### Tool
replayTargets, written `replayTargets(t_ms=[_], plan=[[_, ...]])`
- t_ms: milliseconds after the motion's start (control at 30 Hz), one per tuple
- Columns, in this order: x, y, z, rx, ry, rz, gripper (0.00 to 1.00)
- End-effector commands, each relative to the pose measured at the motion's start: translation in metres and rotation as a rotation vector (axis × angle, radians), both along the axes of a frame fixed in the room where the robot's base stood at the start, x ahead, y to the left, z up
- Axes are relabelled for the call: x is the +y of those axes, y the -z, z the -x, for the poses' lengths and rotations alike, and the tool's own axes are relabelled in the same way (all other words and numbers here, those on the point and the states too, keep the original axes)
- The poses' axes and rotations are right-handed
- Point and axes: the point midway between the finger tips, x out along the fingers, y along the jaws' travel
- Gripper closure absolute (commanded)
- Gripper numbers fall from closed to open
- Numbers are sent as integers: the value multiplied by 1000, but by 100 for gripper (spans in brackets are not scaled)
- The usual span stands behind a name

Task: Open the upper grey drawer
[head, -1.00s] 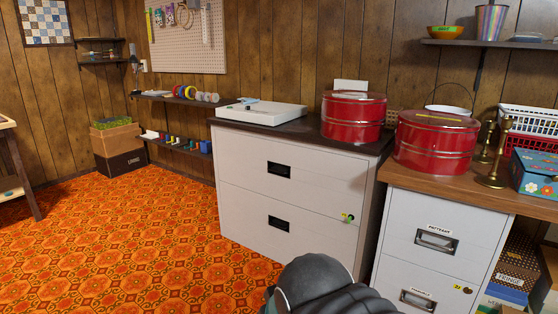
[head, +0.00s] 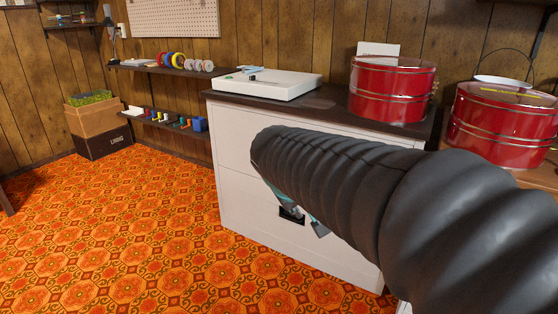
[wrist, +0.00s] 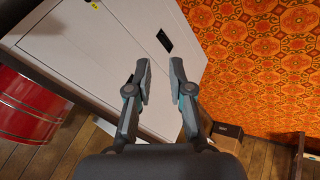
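The wide pale grey cabinet has two drawers. The upper drawer (head: 234,138) is shut, and my arm covers its handle and much of its face in the head view. The lower drawer (head: 248,222) is also shut; its dark recessed handle (head: 291,215) shows just below my arm. In the wrist view the cabinet front (wrist: 85,45) lies beyond my gripper (wrist: 160,66), with one black handle (wrist: 165,40) just past the fingertips. My gripper is open, with nothing between its fingers. In the head view it is mostly hidden behind my arm, in front of the cabinet.
A white flat case (head: 268,84) and a red tin (head: 391,88) stand on the cabinet's dark top. Another red tin (head: 500,125) stands at right. Wall shelves (head: 165,68) hold tape rolls and small items. The patterned floor (head: 130,230) at left is clear.

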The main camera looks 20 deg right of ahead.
Motion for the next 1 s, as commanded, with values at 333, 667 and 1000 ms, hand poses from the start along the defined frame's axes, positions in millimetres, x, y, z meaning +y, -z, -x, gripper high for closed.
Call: replayTargets(t_ms=[333, 667, 1000], plan=[[-50, 19, -150, 19, -56, 366, 80], [-71, 63, -293, -2, -157, 697, 80], [-69, 106, -379, -38, -248, 905, 80]])
